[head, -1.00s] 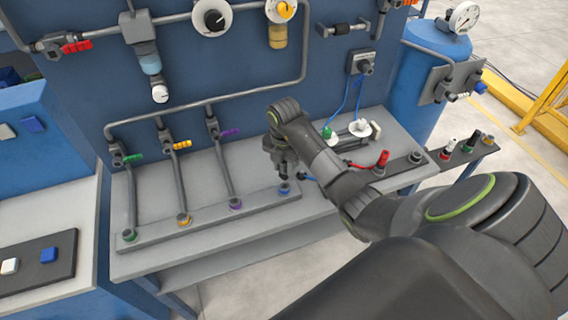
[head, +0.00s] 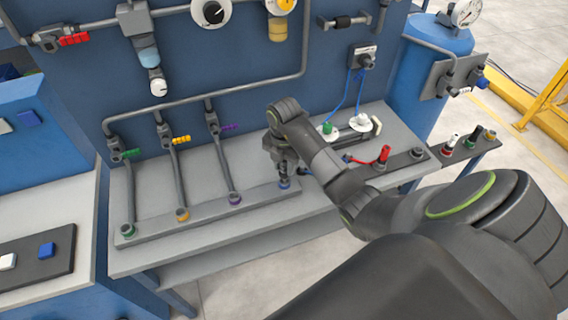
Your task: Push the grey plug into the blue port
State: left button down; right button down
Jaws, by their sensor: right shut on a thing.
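The blue port (head: 285,184) is at the right end of the grey bar on the bench, the last in a row of coloured ports. My right gripper (head: 283,167) points down directly over it and is shut on the grey plug (head: 283,178). The plug is small and dark, mostly hidden by the gripper. Its lower end meets the blue ring; I cannot tell how deep it sits. My left gripper is not in view.
Green (head: 128,231), yellow (head: 182,214) and purple (head: 235,198) ports sit left along the bar, with pipes rising behind. The bench front is clear.

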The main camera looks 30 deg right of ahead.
aim_at(283, 171)
jog(key=shift+f+b, duration=0.5)
jog(key=shift+f, duration=0.15)
dwell(0.9)
jog(key=shift+s+f+b, duration=0.1)
jog(key=shift+f+b, duration=0.55)
jog(key=shift+f, duration=0.3)
dwell(0.3)
jog(key=c, duration=1)
grip_release()
jog(key=shift+r, duration=0.1)
notch_tip(283, 171, up, 6)
jog(key=shift+f, duration=0.2)
notch_tip(283, 171, up, 12)
jog(key=p, duration=1.1)
jog(key=shift+f, duration=0.15)
